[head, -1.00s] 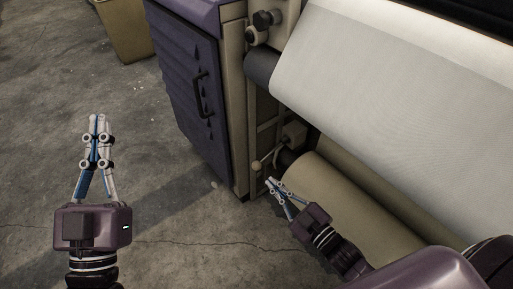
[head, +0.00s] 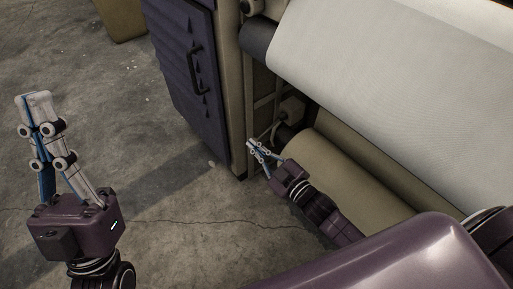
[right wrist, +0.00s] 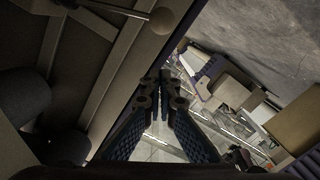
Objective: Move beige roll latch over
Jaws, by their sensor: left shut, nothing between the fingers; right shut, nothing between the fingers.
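The beige roll (head: 340,175) lies low in the loom under the white cloth roll. Its latch lever (head: 275,128) curves down from a small block on the frame at the roll's left end. In the right wrist view the lever ends in a round knob (right wrist: 161,20), above and apart from the fingertips. My right gripper (head: 251,146) is shut and empty beside the loom frame; it hides the knob in the head view. It also shows in the right wrist view (right wrist: 162,77). My left gripper (head: 34,98) is shut and empty over the floor at left.
The purple cabinet (head: 188,75) with a black handle stands left of the latch. The white cloth roll (head: 390,80) hangs above the beige roll. The frame post (head: 237,100) is close to my right gripper. The concrete floor (head: 140,150) at left is clear.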

